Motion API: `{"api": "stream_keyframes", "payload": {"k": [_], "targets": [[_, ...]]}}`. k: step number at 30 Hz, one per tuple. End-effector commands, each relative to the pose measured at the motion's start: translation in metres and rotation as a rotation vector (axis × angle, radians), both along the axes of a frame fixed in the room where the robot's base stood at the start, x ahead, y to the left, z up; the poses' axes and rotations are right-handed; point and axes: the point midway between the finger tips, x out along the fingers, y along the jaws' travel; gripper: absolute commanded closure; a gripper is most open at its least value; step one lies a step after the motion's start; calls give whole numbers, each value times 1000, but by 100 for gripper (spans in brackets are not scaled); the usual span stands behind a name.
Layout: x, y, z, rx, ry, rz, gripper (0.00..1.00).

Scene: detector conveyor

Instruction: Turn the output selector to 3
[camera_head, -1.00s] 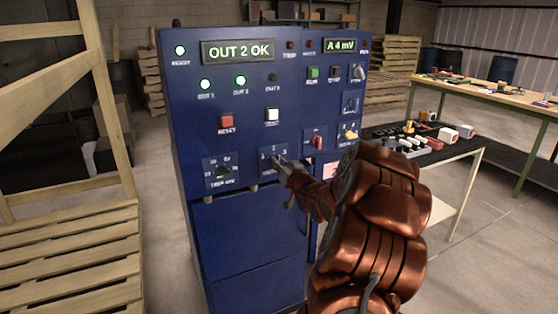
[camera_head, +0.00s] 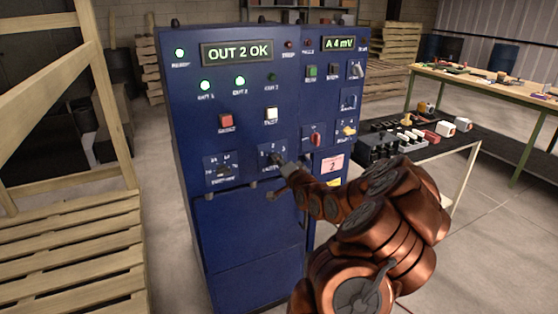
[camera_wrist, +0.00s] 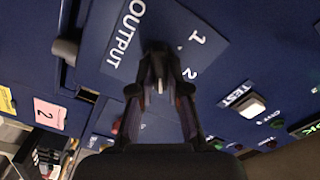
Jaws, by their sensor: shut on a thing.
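The output selector is on a plate (camera_head: 265,155) low in the middle of the blue cabinet's upper panel. In the wrist view, its plate (camera_wrist: 182,16) shows the word OUTPUT and the numbers 1 and 2. The 3 mark and most of the knob are hidden behind my fingers there. My gripper (camera_head: 281,167) is at this plate and is shut on the selector knob; its fingers also show in the wrist view (camera_wrist: 159,68). The knob's exact angle cannot be told. The display (camera_head: 237,52) reads OUT 2 OK. The OUT 1 and OUT 2 lights are green; OUT 3 is dark.
A red reset button (camera_head: 226,121) and a white test button (camera_head: 271,115) sit above the selector. A time knob plate (camera_head: 222,168) is to its left, a red knob (camera_head: 315,139) to its right. A black-topped table (camera_head: 455,143) with parts stands at the right.

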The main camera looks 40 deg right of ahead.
Motion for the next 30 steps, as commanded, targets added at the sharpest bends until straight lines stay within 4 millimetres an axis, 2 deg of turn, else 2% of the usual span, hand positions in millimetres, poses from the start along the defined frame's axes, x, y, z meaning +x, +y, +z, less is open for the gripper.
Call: {"api": "stream_keyframes", "payload": {"k": [9, 21, 22, 29, 30], "targets": [[0, 0, 0, 70, -24, 1, 100], [0, 0, 0, 76, -26, 1, 100], [0, 0, 0, 76, -26, 1, 84], [0, 0, 0, 75, -26, 1, 60], [0, 0, 0, 74, -26, 1, 59]]}}
